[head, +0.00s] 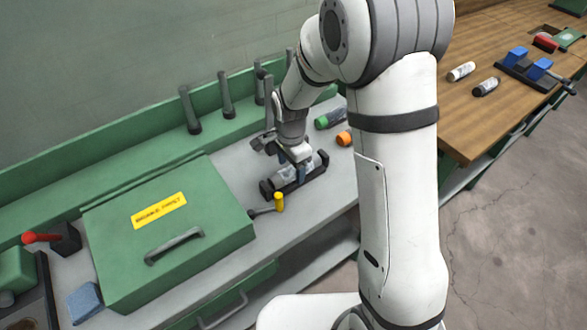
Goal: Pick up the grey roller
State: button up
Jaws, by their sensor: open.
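A grey roller (281,179) lies in a dark cradle (296,188) on the grey bench, to the right of the green box. My gripper (299,170) points down over the middle of this roller, its fingers open around or just above it. The gripper hides the roller's middle, and I cannot tell whether the fingers touch it.
A green box (222,210) with a handle stands close on the left. Green-ended (322,122) and orange-ended (344,138) cylinders lie behind. A wooden table (470,120) at right holds more rollers.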

notch_tip(320, 180, down, 2)
jog(key=c, duration=1.2)
jog(key=shift+o, duration=0.2)
jog(key=shift+r, duration=0.1)
